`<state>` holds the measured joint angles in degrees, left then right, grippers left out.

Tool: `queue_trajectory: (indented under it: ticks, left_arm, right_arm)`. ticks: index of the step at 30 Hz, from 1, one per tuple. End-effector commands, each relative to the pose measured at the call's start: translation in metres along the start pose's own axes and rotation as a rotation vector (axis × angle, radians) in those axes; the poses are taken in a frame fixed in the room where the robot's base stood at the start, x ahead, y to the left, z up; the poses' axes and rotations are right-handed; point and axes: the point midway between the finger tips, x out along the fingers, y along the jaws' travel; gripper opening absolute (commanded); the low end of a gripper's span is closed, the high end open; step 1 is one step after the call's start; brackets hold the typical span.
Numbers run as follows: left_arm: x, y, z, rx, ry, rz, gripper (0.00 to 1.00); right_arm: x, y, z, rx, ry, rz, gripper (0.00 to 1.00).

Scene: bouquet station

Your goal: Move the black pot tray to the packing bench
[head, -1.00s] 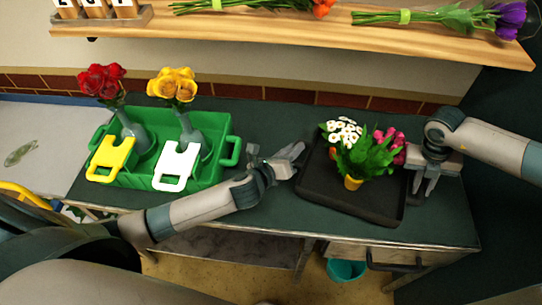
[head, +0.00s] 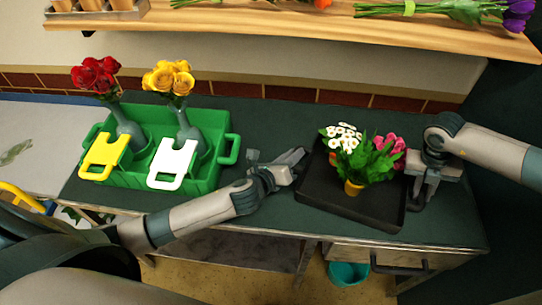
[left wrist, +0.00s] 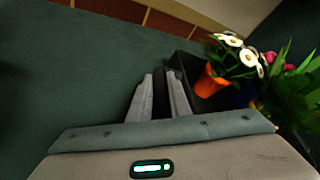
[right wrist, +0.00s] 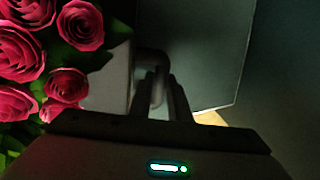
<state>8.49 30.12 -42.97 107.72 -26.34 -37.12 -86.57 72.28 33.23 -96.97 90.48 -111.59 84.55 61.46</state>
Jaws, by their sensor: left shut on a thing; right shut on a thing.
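The black pot tray (head: 320,200) lies on the dark green bench top at the right in the head view. It carries potted flowers: white daisies (head: 343,135), pink-red blooms (head: 391,146) and a yellow pot (head: 353,188) with green leaves. My left gripper (head: 297,160) is shut on the tray's left side; its fingers also show at the tray wall in the left wrist view (left wrist: 160,92). My right gripper (head: 418,195) is shut on the tray's right side, which its fingers partly hide. In the dark right wrist view its fingers (right wrist: 160,95) close around a handle-like part.
A wooden shelf (head: 300,32) hangs above. A teal bucket (head: 347,273) stands below.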

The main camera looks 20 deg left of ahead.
Motion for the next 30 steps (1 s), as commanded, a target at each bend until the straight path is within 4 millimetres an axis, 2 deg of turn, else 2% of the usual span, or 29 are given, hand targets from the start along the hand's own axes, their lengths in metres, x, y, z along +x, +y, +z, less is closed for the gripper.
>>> queue_trajectory:
  ticks: [1, 2, 4, 14, 19, 23, 30]
  left_arm:
    - [0.001, 0.001, -0.001, 0.001, -0.004, -0.003, 0.00]
    - [0.001, 0.002, -0.003, 0.001, 0.000, 0.000, 0.19]
    - [0.001, 0.001, -0.001, 0.001, 0.000, 0.000, 0.36]
    - [0.000, 0.001, -0.002, 0.000, 0.000, 0.000, 0.36]
    - [-0.008, 0.002, -0.002, 0.001, 0.000, 0.001, 0.36]
    - [-0.022, 0.001, -0.002, 0.000, 0.001, 0.000, 0.36]
    - [-0.062, 0.002, -0.003, 0.002, 0.002, 0.000, 0.36]
  right_arm:
    - [0.002, 0.000, 0.001, 0.002, -0.003, -0.001, 0.00]
    - [0.003, 0.000, 0.001, 0.001, -0.001, -0.001, 0.19]
    - [0.002, -0.001, 0.000, 0.001, -0.001, -0.001, 0.35]
    - [0.002, 0.000, 0.000, 0.000, 0.000, 0.000, 0.35]
    - [0.002, 0.000, 0.000, 0.000, 0.000, 0.000, 0.35]
    - [0.002, 0.000, 0.000, 0.000, 0.000, 0.000, 0.35]
    - [0.002, 0.000, 0.000, 0.000, 0.000, 0.000, 0.35]
